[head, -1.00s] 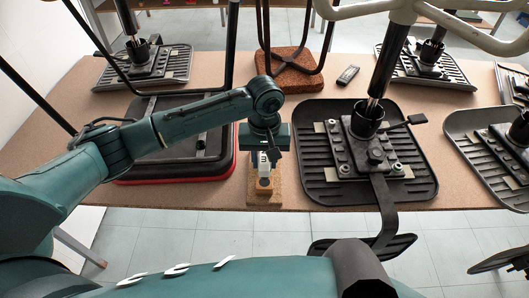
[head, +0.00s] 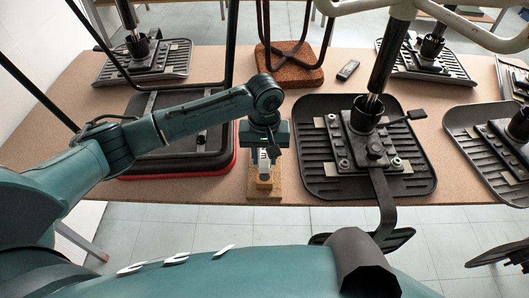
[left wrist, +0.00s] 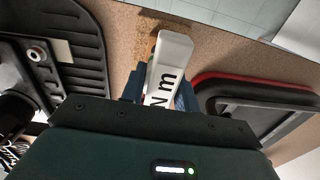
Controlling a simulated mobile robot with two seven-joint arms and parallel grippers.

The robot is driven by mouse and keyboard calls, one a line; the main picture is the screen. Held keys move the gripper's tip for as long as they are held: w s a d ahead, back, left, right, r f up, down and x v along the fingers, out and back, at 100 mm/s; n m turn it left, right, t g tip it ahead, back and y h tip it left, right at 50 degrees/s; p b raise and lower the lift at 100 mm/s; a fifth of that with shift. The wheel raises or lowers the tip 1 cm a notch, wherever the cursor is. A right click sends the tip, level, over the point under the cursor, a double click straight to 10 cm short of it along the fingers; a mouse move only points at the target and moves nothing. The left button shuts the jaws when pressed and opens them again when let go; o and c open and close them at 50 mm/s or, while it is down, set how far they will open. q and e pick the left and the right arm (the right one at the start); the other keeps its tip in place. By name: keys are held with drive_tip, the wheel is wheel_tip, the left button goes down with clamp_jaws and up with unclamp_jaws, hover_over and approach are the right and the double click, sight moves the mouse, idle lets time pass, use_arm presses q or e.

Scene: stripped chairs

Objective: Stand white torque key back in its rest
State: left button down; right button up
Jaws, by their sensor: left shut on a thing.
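The white torque key (left wrist: 170,60), with dark "N m" lettering, is held between the blue fingers of my left gripper (left wrist: 158,95) in the left wrist view. In the head view my left gripper (head: 265,152) points down over a small wooden rest (head: 264,188) at the table's front edge, shut on the key. Only a small pale part of the key (head: 264,162) shows there. The rest (left wrist: 148,45) shows partly behind the key in the left wrist view. I cannot tell whether the key touches it. My right gripper is not in view.
A black ribbed seat plate (head: 315,175) with a post lies just right of the rest. A black, red-edged seat (head: 190,165) lies just left. A cork-like seat (head: 290,75) and a small dark device (head: 348,69) are behind.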

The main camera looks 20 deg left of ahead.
use_arm(q)
drive_tip(key=shift+f, duration=0.4)
idle(0.8)
drive_tip(key=shift+f, duration=1.55)
drive_tip(key=c, duration=1)
unclamp_jaws()
drive_tip(key=shift+o, duration=0.2)
